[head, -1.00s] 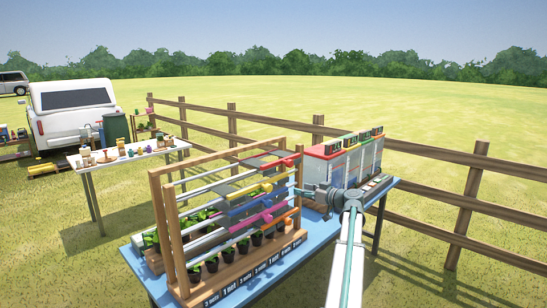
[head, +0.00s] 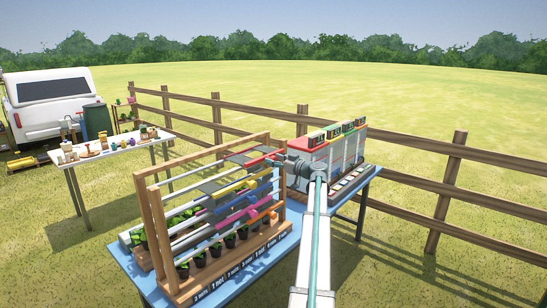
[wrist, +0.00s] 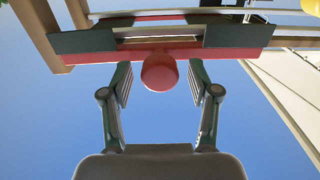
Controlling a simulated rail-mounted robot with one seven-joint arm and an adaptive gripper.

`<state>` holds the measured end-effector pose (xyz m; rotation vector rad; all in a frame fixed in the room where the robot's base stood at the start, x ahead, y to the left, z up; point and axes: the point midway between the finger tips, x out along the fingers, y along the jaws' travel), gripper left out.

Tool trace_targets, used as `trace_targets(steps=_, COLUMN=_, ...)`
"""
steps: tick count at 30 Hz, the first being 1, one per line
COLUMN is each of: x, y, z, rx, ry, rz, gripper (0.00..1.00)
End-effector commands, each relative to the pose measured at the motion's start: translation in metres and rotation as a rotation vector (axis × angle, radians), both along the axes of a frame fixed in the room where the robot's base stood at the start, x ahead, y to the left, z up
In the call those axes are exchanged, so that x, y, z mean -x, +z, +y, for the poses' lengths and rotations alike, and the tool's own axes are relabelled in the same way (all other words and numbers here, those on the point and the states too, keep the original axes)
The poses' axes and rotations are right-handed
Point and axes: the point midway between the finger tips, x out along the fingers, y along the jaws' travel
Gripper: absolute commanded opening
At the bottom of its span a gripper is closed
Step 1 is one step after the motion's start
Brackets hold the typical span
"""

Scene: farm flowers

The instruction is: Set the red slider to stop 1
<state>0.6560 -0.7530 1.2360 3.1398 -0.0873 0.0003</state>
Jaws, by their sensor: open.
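The red slider (head: 262,159) sits on the top rail of a wooden rack, near the rack's right end in the head view. In the wrist view the slider shows as a red bar (wrist: 90,64) with dark plates and a round red knob (wrist: 160,72). My gripper (wrist: 160,84) is open, with one finger on each side of the knob. Small gaps show between fingers and knob. In the head view my gripper (head: 284,162) is at the rack's right side, at the red slider's height. I cannot make out stop marks on the rail.
Yellow (head: 234,191), blue and magenta sliders sit on rails below the red one. The wooden rack (head: 151,238) stands on a blue table (head: 122,262) with potted plants. Boxes with displays (head: 322,160) stand close behind my gripper. A fence (head: 480,153) runs behind.

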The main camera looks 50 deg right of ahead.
Motion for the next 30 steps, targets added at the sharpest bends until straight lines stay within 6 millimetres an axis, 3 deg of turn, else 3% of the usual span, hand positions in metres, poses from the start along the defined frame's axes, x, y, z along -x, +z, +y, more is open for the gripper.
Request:
trace_targets(steps=12, x=-0.0083, y=-0.0008, z=-0.0007, rx=0.0, ry=-0.001, rz=0.0, gripper=0.61)
trace_targets(steps=23, x=-0.0082, y=-0.0007, z=-0.0006, rx=-0.001, ry=-0.001, rz=0.0, gripper=0.03)
trace_targets(steps=30, x=-0.008, y=-0.0008, z=-0.0005, rx=-0.001, ry=-0.001, rz=0.0, gripper=0.0)
